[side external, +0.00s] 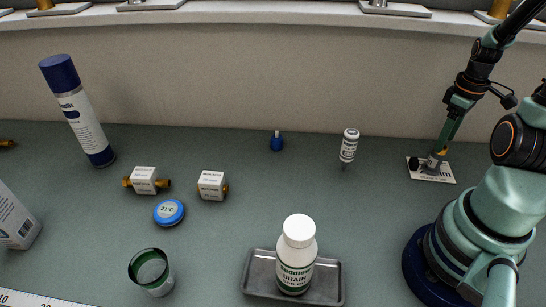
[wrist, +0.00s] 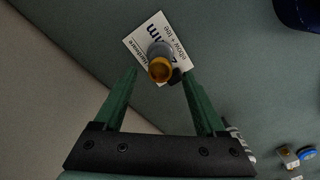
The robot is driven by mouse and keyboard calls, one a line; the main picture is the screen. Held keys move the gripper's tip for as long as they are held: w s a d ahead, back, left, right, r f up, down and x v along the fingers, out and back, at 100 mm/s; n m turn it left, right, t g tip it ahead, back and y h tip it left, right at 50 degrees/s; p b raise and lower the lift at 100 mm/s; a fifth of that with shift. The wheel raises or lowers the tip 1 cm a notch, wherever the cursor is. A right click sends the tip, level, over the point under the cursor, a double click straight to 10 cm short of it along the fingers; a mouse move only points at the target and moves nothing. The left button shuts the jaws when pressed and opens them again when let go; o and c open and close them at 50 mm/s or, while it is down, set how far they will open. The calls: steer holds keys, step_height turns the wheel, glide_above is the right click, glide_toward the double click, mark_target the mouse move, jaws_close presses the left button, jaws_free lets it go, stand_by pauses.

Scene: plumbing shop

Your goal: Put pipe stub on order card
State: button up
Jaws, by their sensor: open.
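The order card (wrist: 146,31) is a white printed card lying flat on the bench; in the side view the card (side external: 445,177) is at the right, near the back wall. The pipe stub (wrist: 160,69), a grey piece with a brass-coloured end, stands on the card in the wrist view. In the side view the stub (side external: 431,164) is small and partly hidden by my fingers. My gripper (wrist: 159,75) is open, its green fingertips on either side of the stub with gaps visible. In the side view my gripper (side external: 440,152) reaches down just over the card.
A small black piece (side external: 413,163) sits at the card's left edge. A spray can (side external: 83,122), boxed brass fittings (side external: 144,180), a blue round tin (side external: 169,212), a green glass (side external: 151,270), a small vial (side external: 348,146) and a drain bottle on a grey tray (side external: 330,283) stand further left.

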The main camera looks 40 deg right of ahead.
step_height(320, 180, up, 6)
steer(key=shift+r, duration=0.15)
steer(key=w+a+r+t, duration=0.2)
steer(key=w+a+r, duration=0.1)
steer(key=a, duration=0.5)
steer(key=w+a+r+t, duration=0.1)
steer(key=w+a+r, duration=0.2)
steer(key=w+a, duration=0.2)
steer(key=w+a+r+t, duration=0.2)
steer(key=w+a+r, duration=0.2)
steer(key=a, duration=0.7)
steer(key=shift+w+a+t, duration=0.15)
steer(key=shift+a+t, duration=0.15)
steer(key=shift+a, duration=0.1)
